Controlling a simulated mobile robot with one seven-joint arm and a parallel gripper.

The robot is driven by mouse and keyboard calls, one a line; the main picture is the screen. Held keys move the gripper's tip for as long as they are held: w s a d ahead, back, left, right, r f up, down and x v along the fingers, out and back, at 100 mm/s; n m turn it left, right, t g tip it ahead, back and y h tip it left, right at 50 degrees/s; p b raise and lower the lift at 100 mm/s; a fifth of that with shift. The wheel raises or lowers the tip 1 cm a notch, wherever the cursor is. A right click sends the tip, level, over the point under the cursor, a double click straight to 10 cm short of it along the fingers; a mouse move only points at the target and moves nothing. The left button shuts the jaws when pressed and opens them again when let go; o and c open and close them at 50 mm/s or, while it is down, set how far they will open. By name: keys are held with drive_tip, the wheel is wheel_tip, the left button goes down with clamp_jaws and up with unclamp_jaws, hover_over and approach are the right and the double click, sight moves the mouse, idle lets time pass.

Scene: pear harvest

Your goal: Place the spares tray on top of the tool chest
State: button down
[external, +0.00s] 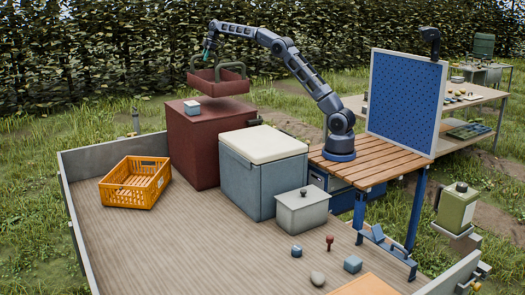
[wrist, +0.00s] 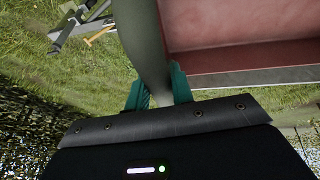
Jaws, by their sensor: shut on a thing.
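The spares tray, a dark red open tray (external: 220,88) with upright looped handles, hangs roughly level in the external view. It appears over the back part of a dark red chest (external: 205,150), which I take for the tool chest. It seems apart from the chest's top, though the exact gap is hard to judge. My gripper (external: 207,50) is at the tray's left end, shut on a handle. In the wrist view, the teal fingers of my gripper (wrist: 158,90) pinch the grey-green handle (wrist: 148,40), with the tray's red inside (wrist: 240,25) at the right.
A small white-topped box (external: 192,107) stands on the chest's top near its front. A cream-lidded blue-grey box (external: 262,165) is right of the chest. An orange crate (external: 112,192) is at left. A blue pegboard (external: 405,105) stands by my base.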

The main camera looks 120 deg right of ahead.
sight(206, 72)
drive_tip(key=f, duration=1)
drive_tip(key=shift+a+f, duration=0.3)
drive_tip(key=c, duration=1.2)
unclamp_jaws()
drive_tip(key=shift+s, duration=0.1)
